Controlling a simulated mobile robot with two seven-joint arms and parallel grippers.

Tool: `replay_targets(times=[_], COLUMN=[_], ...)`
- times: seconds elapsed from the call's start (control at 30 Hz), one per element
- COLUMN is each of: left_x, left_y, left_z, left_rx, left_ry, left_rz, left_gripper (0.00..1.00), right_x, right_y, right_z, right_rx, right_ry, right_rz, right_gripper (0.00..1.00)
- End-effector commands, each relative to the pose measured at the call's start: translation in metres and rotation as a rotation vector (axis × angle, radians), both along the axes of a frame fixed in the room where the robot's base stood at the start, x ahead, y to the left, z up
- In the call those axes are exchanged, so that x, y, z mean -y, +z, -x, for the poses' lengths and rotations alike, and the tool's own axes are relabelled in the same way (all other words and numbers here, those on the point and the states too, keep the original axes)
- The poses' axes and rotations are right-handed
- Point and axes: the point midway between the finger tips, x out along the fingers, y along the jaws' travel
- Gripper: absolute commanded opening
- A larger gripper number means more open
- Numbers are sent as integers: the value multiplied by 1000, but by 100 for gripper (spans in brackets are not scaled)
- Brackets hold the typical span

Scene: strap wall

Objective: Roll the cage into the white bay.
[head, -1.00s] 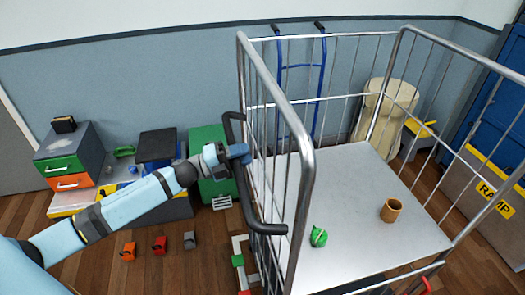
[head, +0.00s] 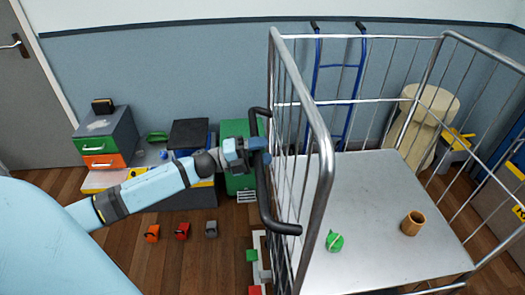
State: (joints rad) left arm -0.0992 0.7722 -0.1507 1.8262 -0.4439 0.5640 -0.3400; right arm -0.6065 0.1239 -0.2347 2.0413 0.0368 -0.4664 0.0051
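The cage (head: 322,185) is a grey metal wire trolley with a flat grey deck, standing at the right of the head view. A black bar handle (head: 266,207) runs up its left side. My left gripper (head: 262,150) is at the upper part of this handle, with its blue fingers around the bar, and looks shut on it. My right gripper is out of view.
A blue hand truck (head: 340,85) leans on the wall behind the cage, beside a beige column (head: 425,120). A drawer unit (head: 103,145) and a green box (head: 238,165) stand along the wall. Small orange, red and grey items (head: 182,231) lie on the open wooden floor.

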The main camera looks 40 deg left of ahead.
Motion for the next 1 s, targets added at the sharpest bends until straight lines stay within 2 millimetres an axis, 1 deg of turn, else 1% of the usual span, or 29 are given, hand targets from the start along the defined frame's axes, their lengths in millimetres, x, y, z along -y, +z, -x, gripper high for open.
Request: replay_targets(times=[0.17,0.27,0.37,0.73,0.9,1.0], left_x=[-1,-8,-19,-76,-93,-98], left_y=[-1,-3,-7,-22,-25,-27], left_z=[1,7,19,73,88,93], left_rx=[0,0,-2,-2,-1,-1], left_ry=[0,1,2,3,3,2], left_rz=[0,0,-1,0,1,1], left_gripper=[52,52,52,52,52,52], right_x=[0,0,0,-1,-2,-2], right_y=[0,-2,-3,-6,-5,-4], right_z=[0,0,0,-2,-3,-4], right_rx=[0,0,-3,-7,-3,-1], right_ry=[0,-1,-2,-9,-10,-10], right_rz=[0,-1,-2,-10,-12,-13], right_gripper=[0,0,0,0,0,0])
